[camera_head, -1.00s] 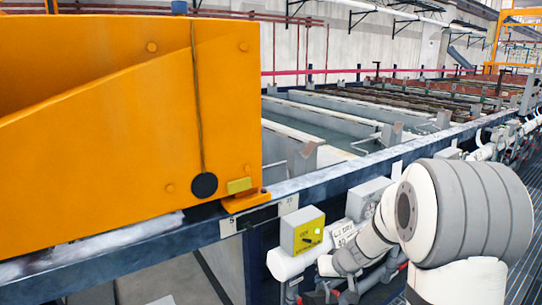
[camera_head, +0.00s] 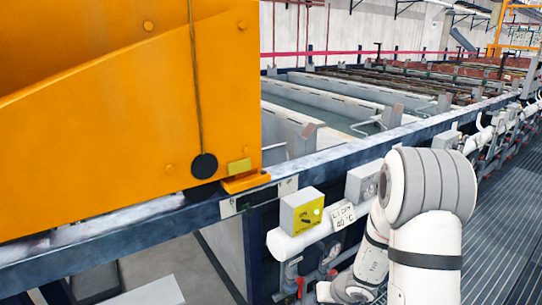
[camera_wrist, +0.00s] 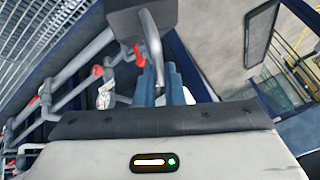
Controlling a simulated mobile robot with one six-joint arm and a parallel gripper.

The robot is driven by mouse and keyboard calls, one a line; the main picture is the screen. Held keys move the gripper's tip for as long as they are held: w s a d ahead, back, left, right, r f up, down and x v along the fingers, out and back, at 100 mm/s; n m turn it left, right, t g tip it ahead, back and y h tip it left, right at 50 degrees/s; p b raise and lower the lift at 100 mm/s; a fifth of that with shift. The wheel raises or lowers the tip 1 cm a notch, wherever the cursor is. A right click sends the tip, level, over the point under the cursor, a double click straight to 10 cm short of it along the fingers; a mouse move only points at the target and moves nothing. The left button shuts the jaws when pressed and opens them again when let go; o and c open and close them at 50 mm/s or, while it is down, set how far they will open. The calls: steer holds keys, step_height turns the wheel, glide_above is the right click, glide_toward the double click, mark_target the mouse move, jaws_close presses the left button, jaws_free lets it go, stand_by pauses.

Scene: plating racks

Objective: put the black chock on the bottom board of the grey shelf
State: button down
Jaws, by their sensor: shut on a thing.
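My gripper (camera_wrist: 166,86) shows in the wrist view with its blue-grey fingers close together. A bent metal bar runs from between the fingers to a dark grey-black block (camera_wrist: 124,24) at the top edge. I take this block to be the black chock, held by that bar; its far side is cut off by the frame. In the head view my gripper and the chock are hidden or out of frame. A flat light grey surface (camera_head: 150,292) shows at the bottom left of the head view; I cannot tell whether it belongs to the grey shelf.
A large orange frame (camera_head: 110,110) stands over the dark blue tank rail (camera_head: 345,155). A yellow-faced control box (camera_head: 301,212) and white pipes line the tank side near my arm. Pipes with red handles (camera_wrist: 97,70) run left of my gripper. Grated walkway (camera_head: 500,215) lies open at right.

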steer(key=shift+s+d+f, duration=0.1)
steer(key=shift+s+f, duration=0.05)
steer(key=shift+f, duration=0.35)
steer(key=shift+s+d+f, duration=0.1)
steer(key=shift+s+f, duration=0.05)
steer(key=shift+f, duration=0.3)
steer(key=shift+a, duration=0.15)
